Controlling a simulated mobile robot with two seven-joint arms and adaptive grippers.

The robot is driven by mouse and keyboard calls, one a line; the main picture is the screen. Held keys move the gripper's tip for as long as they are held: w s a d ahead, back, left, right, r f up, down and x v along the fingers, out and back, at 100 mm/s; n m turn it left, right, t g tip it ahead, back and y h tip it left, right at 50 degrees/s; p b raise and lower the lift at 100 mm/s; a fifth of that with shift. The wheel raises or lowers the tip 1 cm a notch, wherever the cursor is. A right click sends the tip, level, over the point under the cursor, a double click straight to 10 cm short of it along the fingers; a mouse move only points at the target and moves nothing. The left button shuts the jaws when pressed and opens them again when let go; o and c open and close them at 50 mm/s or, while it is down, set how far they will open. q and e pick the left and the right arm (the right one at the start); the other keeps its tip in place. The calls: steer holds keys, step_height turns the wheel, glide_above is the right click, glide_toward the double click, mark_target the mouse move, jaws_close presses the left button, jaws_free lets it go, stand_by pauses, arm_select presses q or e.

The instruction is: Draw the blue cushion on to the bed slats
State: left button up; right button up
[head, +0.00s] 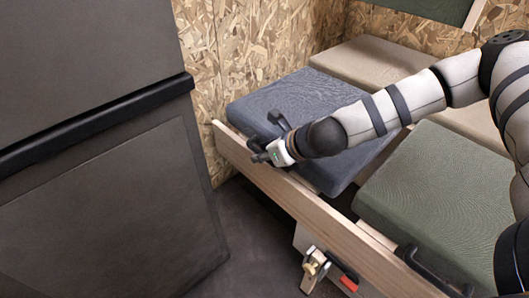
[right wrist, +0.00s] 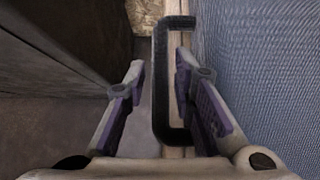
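The blue cushion (head: 300,95) lies behind a pale wooden front rail (head: 305,205); its woven top also fills the right side of the right wrist view (right wrist: 260,65). My right gripper (head: 264,140) is at the cushion's front edge, over the rail. In the right wrist view my right gripper (right wrist: 159,72) is open, with its fingers on either side of the long bar of a black handle (right wrist: 160,85). I cannot tell whether a finger touches it. A pale wooden strip, perhaps a slat, shows beside the green cushion (head: 375,234). My left gripper is not in view.
A green cushion (head: 440,190) and beige cushions (head: 370,62) lie around the blue one. A dark panel with a black ledge (head: 95,125) stands at left. A chipboard wall (head: 250,40) rises behind. A latch (head: 315,268) sits below the rail. Dark floor (head: 255,240) is clear.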

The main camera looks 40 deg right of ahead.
stand_by(0.3)
steer(key=v, duration=1.2)
steer(key=shift+a, duration=0.1)
